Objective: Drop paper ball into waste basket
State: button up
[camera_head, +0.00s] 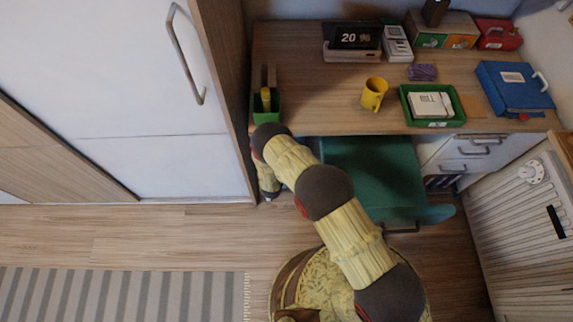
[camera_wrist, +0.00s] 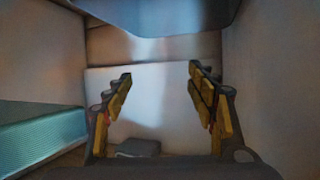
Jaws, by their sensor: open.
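My gripper (camera_wrist: 160,73) is open in the wrist view, with nothing between its two yellow-and-dark fingers. In the head view my arm reaches down in front of the desk's left end, and the gripper itself cannot be made out there. I cannot make out a paper ball in either view. A teal ribbed surface (camera_wrist: 45,132) lies left of the fingers in the wrist view; I cannot tell whether it is the waste basket. A small dark grey object (camera_wrist: 138,148) shows low between the finger bases, and I cannot tell what it is.
The desk (camera_head: 310,95) holds a yellow mug (camera_head: 374,94), a green tray (camera_head: 458,104), a blue binder (camera_head: 514,88) and a green pen holder (camera_head: 266,106). A green chair (camera_head: 375,170) stands at the desk. A tall cabinet (camera_head: 130,90) stands left.

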jog(key=v, duration=0.7)
jog(key=shift+s+f, duration=0.1)
